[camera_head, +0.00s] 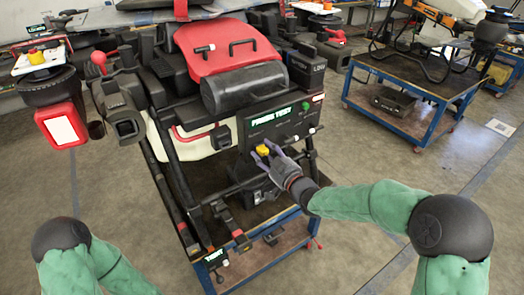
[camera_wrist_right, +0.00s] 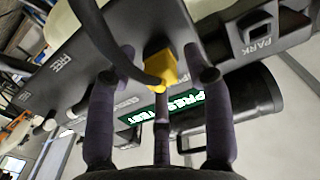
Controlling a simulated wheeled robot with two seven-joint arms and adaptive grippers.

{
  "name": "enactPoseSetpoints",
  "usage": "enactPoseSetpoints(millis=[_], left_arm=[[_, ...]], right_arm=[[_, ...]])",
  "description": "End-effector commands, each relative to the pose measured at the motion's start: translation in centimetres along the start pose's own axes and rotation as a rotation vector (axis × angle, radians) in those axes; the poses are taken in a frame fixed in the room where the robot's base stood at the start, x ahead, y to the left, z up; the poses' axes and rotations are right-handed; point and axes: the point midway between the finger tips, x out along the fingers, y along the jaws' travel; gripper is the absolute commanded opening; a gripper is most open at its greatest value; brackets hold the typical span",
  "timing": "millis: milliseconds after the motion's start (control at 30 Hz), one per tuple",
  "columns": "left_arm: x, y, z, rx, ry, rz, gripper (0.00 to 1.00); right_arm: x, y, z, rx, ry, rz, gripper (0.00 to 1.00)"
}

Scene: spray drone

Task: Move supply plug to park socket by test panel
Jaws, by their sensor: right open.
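The yellow supply plug (camera_head: 263,150) sits low on the front of the dark test panel (camera_head: 292,124), beneath its green "PRESS TEST" display. In the right wrist view the plug (camera_wrist_right: 162,71) lies between the fingertips, with a dark cable curving off to the left. My right gripper (camera_head: 267,154) is open, its fingers spread around the plug; contact cannot be told. The park socket (camera_wrist_right: 257,36), a square dark opening beside the word "PARK", is at upper right in the wrist view and looks empty. My left gripper is out of view; only its arm shows.
The panel belongs to a large drone with a red cover (camera_head: 222,48) and black roll-shaped part (camera_head: 244,88), above a blue-framed cart (camera_head: 262,262). Another cart (camera_head: 420,90) stands at back right. Floor right of the drone is clear.

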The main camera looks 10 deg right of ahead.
Motion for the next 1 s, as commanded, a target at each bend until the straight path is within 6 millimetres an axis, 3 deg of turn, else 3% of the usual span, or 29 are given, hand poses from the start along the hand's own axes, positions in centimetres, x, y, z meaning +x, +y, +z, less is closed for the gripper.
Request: enactPoseSetpoints(millis=[700, 900, 1000], left_arm=[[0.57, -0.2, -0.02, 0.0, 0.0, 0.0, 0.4], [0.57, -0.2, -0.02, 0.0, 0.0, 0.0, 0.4], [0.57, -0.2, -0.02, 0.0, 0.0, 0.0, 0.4]], right_arm=[[0.0, 0.0, -0.01, 0.0, 0.0, 0.0, 0.51], [0.0, 0.03, -0.01, 0.0, 0.0, 0.001, 0.0], [0.0, 0.05, -0.01, 0.0, 0.0, 0.001, 0.0]])
